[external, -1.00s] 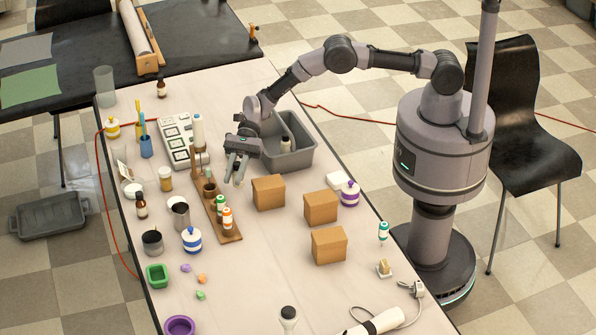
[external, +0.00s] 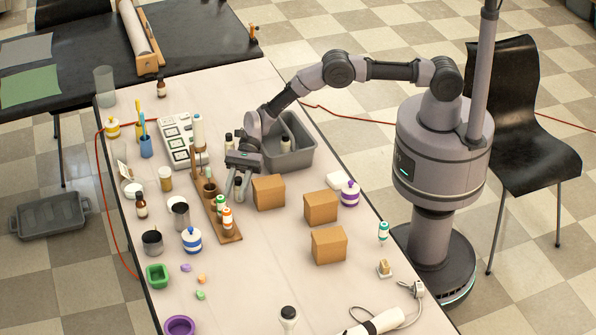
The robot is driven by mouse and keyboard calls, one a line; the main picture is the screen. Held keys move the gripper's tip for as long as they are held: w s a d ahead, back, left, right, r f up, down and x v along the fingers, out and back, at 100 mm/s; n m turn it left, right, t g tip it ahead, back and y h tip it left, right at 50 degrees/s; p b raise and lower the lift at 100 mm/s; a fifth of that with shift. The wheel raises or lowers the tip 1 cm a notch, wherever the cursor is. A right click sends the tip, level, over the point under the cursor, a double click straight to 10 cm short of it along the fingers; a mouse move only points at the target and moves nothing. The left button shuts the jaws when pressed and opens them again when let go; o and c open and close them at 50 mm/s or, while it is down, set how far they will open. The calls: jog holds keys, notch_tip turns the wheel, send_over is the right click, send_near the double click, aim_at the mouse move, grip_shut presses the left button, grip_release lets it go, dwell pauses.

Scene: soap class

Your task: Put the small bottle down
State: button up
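My gripper (external: 237,191) points down over the table, left of the nearest brown box and right of the wooden rack. Something small and pale with a dark top, which looks like the small bottle (external: 239,184), shows between the two fingers. The fingers cover most of it. I cannot tell whether they press on it or whether it touches the table. Another small dark-capped bottle (external: 228,144) shows behind my gripper, partly hidden. A similar bottle (external: 286,144) stands in the grey bin (external: 297,158).
Brown boxes (external: 320,208) stand to the right. The wooden rack (external: 230,238), with green-capped and orange bottles, is close on the left. A white tray (external: 179,140) lies behind it.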

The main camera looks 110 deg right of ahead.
jog(key=r+p+v, duration=0.1)
jog(key=p+v, duration=0.3)
jog(key=v, duration=0.8)
jog(key=s+a+r+n+g+h, duration=0.1)
jog(key=s+a+r+n+g, duration=0.1)
jog(key=s+a+r+n, duration=0.6)
jog(key=s+a+r+n+g+h, duration=0.1)
jog(key=s+a+r+g+h, duration=0.15)
jog(key=r, duration=1.05)
jog(key=s+a+r+n+h, duration=0.1)
jog(key=s+a+r+n, duration=0.1)
jog(key=s, duration=0.9)
jog(key=s+a+r+n+t+h, duration=0.1)
jog(key=s+r+n, duration=0.4)
jog(key=s, duration=0.5)
jog(key=shift+s+a+r+n+h+b, duration=0.15)
jog(key=shift+s+a+n+h+b, duration=0.2)
jog(key=shift+a+n+h, duration=0.35)
jog(key=shift+o, duration=1.1)
jog(key=s+d+f+n+t+h, duration=0.1)
jog(key=s+n+h, duration=0.1)
jog(key=s, duration=0.6)
jog(key=shift+s+d+f+n, duration=0.25)
jog(key=shift+f+n, duration=0.05)
jog(key=shift+n, duration=0.4)
jog(key=shift+o, duration=0.8)
jog(key=shift+d+f+t, duration=0.1)
jog(key=shift+t, duration=0.15)
